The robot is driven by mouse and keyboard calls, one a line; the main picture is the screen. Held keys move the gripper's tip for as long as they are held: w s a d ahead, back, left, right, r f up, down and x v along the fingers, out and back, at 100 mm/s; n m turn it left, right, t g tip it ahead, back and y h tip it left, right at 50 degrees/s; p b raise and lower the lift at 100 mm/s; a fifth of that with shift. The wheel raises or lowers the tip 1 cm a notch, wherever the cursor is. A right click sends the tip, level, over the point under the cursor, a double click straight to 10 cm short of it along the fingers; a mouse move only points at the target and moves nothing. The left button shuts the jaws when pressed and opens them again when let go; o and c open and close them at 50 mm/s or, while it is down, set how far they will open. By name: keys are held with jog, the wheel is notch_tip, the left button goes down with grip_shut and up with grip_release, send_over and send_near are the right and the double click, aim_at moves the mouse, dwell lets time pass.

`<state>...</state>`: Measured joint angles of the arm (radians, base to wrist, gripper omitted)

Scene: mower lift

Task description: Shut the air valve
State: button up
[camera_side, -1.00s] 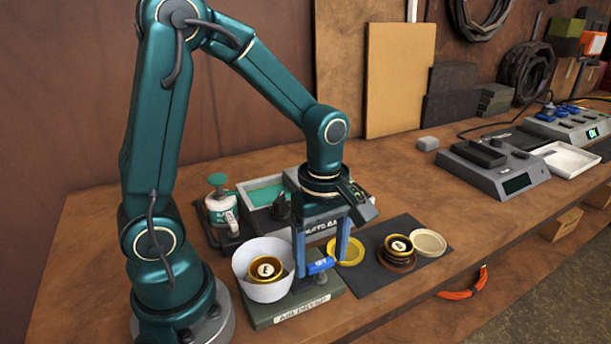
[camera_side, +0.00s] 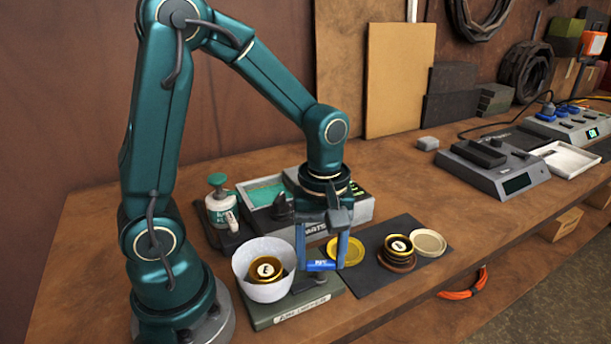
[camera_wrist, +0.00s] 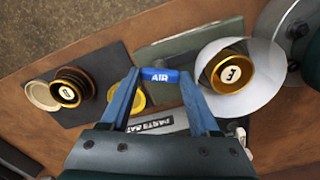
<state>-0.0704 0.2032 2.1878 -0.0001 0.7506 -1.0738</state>
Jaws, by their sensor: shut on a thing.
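The air valve's blue handle (camera_side: 321,265) sits over the green base plate (camera_side: 290,311) on the bench. In the wrist view the handle (camera_wrist: 160,75) reads "AIR" and spans between my fingertips. My gripper (camera_side: 322,262) points down and is shut on the handle, one blue finger at each end. The valve body under the handle is mostly hidden. Beside it on the same plate, a white collar (camera_side: 247,280) surrounds a gold cup marked E (camera_side: 265,268).
A dark mat (camera_side: 385,285) right of the valve holds a gold ring (camera_side: 346,250), stacked gold-and-brown rings (camera_side: 399,250) and a pale lid (camera_side: 429,242). A parts tray (camera_side: 262,193) and a white-and-green bottle (camera_side: 218,205) stand behind.

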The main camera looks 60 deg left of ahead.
aim_at(321, 262)
jog(key=m, duration=0.6)
jog(key=shift+m, duration=0.3)
jog(key=m, duration=0.6)
jog(key=shift+m, duration=0.4)
jog(key=o, duration=1.4)
jog(key=shift+c, duration=0.2)
jog(key=shift+r, duration=2.55)
jog(key=shift+r, duration=0.1)
